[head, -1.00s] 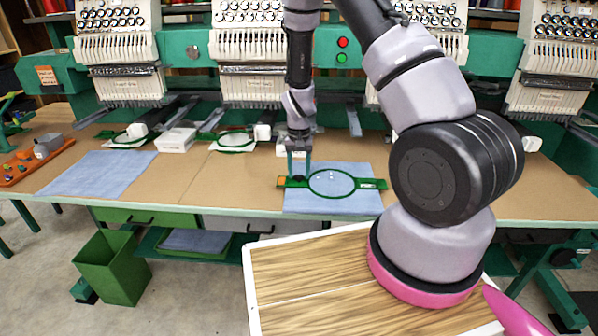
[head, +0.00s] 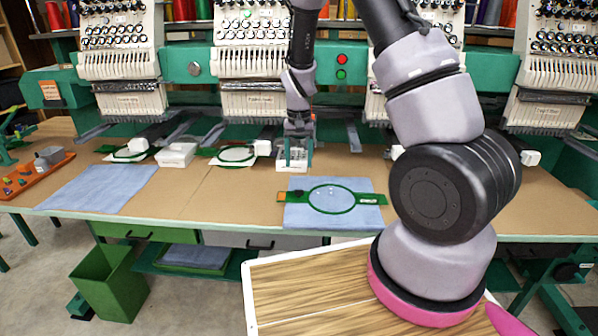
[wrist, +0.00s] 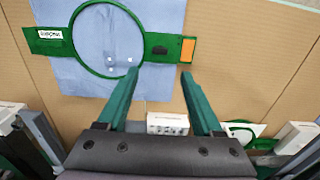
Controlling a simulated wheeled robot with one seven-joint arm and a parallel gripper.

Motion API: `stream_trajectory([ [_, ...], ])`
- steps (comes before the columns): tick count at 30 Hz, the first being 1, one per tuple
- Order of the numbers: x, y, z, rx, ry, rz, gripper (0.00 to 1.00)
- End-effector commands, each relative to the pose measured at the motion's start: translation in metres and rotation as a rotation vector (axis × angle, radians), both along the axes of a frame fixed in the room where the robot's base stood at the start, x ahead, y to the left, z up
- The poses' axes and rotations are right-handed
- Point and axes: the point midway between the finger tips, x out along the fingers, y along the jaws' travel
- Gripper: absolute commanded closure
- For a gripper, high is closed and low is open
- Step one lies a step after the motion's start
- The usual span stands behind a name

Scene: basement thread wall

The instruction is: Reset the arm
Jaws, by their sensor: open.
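My gripper (head: 298,163) is raised above the table, behind the green hoop and in front of the white box in the head view. In the wrist view my gripper (wrist: 157,80) shows two green fingers spread apart with nothing between them. The green embroidery hoop (head: 332,198) lies on a blue cloth (head: 300,218) on the table, apart from the fingers. The hoop also shows in the wrist view (wrist: 72,30), with an orange patch and a black piece on its right arm.
A row of embroidery machines (head: 250,50) stands along the back of the table (head: 220,200). A second blue cloth (head: 100,188), a white box (head: 176,154) and an orange tray (head: 35,175) are at left. A green bin (head: 108,285) stands on the floor.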

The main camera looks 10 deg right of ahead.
Motion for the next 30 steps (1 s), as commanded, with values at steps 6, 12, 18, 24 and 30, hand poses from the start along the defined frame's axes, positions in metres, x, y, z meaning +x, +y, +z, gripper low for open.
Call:
stream_trajectory([
  [6,0.000,0.000,0.008,-0.001,0.000,0.000,0.32],
  [12,0.000,0.000,0.008,0.000,0.000,0.000,0.32],
  [18,-0.003,-0.003,0.046,0.039,-0.040,-0.016,0.32],
  [24,-0.026,-0.012,0.137,0.123,-0.143,-0.039,0.32],
  [30,-0.067,-0.025,0.217,0.186,-0.257,-0.053,0.32],
])
